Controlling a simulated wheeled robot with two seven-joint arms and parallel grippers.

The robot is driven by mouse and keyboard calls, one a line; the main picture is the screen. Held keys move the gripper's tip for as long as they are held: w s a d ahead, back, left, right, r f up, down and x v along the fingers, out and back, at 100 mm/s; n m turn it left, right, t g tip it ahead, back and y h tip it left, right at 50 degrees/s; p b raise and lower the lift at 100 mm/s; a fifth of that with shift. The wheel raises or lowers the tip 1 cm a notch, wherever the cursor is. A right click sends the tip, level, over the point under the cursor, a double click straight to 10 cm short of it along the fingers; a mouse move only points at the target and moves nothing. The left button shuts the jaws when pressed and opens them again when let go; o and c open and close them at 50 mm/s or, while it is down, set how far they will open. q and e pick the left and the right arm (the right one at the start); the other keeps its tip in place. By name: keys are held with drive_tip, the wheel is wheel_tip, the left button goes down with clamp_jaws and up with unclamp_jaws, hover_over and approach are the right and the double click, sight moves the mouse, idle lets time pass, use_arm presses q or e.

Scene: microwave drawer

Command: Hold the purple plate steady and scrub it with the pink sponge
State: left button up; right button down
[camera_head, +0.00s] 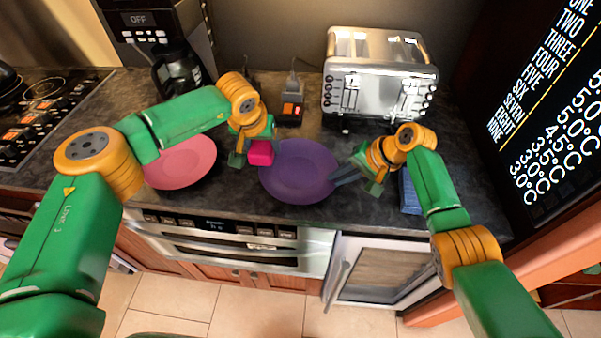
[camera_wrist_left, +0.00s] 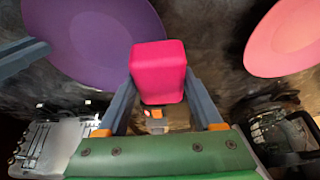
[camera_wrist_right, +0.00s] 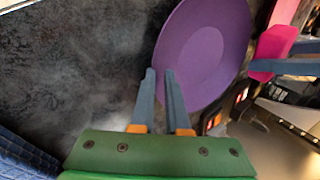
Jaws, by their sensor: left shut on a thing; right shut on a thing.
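The purple plate (camera_head: 298,172) lies on the dark counter in the middle of the head view. The pink sponge (camera_head: 261,152) is at the plate's left edge, held in my left gripper (camera_head: 250,156). In the left wrist view the sponge (camera_wrist_left: 158,72) sits between the two fingers, with the purple plate (camera_wrist_left: 92,42) beside it. My right gripper (camera_head: 346,176) is shut at the plate's right rim. In the right wrist view its fingers (camera_wrist_right: 160,78) are close together with the rim of the purple plate (camera_wrist_right: 205,50) at their tips. I cannot tell whether the sponge touches the plate.
A pink plate (camera_head: 182,162) lies left of the purple plate. A silver toaster (camera_head: 376,78) stands behind to the right, and a coffee maker (camera_head: 172,62) behind to the left. A blue item (camera_head: 409,192) lies at the right. The counter's front edge is close to both plates.

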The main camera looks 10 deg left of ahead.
drive_tip(key=c, duration=0.8)
unclamp_jaws()
drive_tip(key=shift+c, duration=0.2)
drive_tip(key=v, duration=1.2)
drive_tip(key=shift+w+a, duration=0.1)
drive_tip(key=shift+a, duration=0.05)
